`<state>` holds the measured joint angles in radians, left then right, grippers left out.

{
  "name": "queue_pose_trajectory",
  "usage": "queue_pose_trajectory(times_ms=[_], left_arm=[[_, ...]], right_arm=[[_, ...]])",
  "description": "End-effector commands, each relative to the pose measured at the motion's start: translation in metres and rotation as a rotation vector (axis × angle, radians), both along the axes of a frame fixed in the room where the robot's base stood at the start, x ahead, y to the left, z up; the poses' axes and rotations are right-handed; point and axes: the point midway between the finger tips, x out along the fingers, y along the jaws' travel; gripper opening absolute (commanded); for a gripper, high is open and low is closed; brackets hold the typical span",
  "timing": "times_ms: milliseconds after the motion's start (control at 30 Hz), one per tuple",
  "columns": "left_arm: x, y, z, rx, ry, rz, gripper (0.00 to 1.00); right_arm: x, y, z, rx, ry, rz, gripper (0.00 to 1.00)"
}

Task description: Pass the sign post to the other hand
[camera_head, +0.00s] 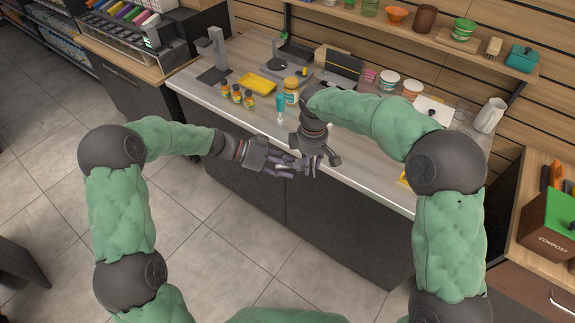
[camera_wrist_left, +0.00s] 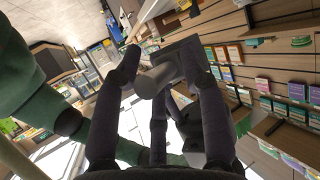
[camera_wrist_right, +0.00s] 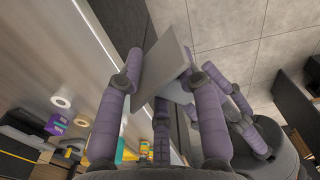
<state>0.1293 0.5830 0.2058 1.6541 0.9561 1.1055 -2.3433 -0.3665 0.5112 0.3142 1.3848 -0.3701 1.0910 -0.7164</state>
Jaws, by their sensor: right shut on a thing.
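The sign post is a grey piece with a flat plate and a short round stem. In the right wrist view its plate (camera_wrist_right: 165,66) sits between the fingers of my right gripper (camera_wrist_right: 150,85), which is shut on it. In the left wrist view the stem (camera_wrist_left: 154,80) lies between the spread fingers of my left gripper (camera_wrist_left: 160,65), which looks open around it. In the head view my left gripper (camera_head: 290,163) and right gripper (camera_head: 310,163) meet in front of the counter edge, hiding most of the sign post. Whether the left fingers touch it is unclear.
The counter (camera_head: 215,95) runs behind the grippers. On it stand several small bottles (camera_head: 237,94), a larger jar (camera_head: 291,90), a yellow tray (camera_head: 257,83) and a white pitcher (camera_head: 489,116). A compost bin (camera_head: 550,225) is at the right. Open floor (camera_head: 215,225) lies in front.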

Motion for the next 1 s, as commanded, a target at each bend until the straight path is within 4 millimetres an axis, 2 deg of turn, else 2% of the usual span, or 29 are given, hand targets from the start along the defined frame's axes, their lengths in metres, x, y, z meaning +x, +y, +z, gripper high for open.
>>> queue_pose_trajectory(times_ms=[33, 67, 100, 133, 567, 667, 1000], left_arm=[[0.002, 0.001, -0.001, 0.003, 0.0, 0.006, 0.09], [0.002, 0.001, 0.0, 0.003, -0.001, 0.006, 0.08], [0.002, 0.001, 0.0, 0.003, -0.002, 0.007, 0.01], [0.002, 0.001, 0.0, 0.003, -0.002, 0.007, 0.0], [0.001, 0.001, 0.0, 0.002, -0.001, 0.004, 0.0], [0.001, 0.001, 0.0, 0.002, -0.001, 0.004, 0.0], [0.001, 0.001, 0.0, 0.001, -0.001, 0.004, 0.0]], right_arm=[[-0.001, 0.0, 0.0, 0.0, 0.002, 0.001, 0.02], [-0.001, 0.0, 0.0, 0.0, 0.002, 0.001, 0.44], [-0.001, 0.0, 0.0, 0.0, 0.002, 0.001, 0.55], [-0.001, 0.0, 0.0, 0.0, 0.003, 0.001, 0.63], [0.0, 0.0, 0.006, 0.0, 0.001, 0.001, 0.63], [0.0, 0.001, 0.018, 0.001, -0.001, 0.001, 0.63], [0.0, 0.001, 0.084, 0.001, 0.0, 0.001, 0.63]])
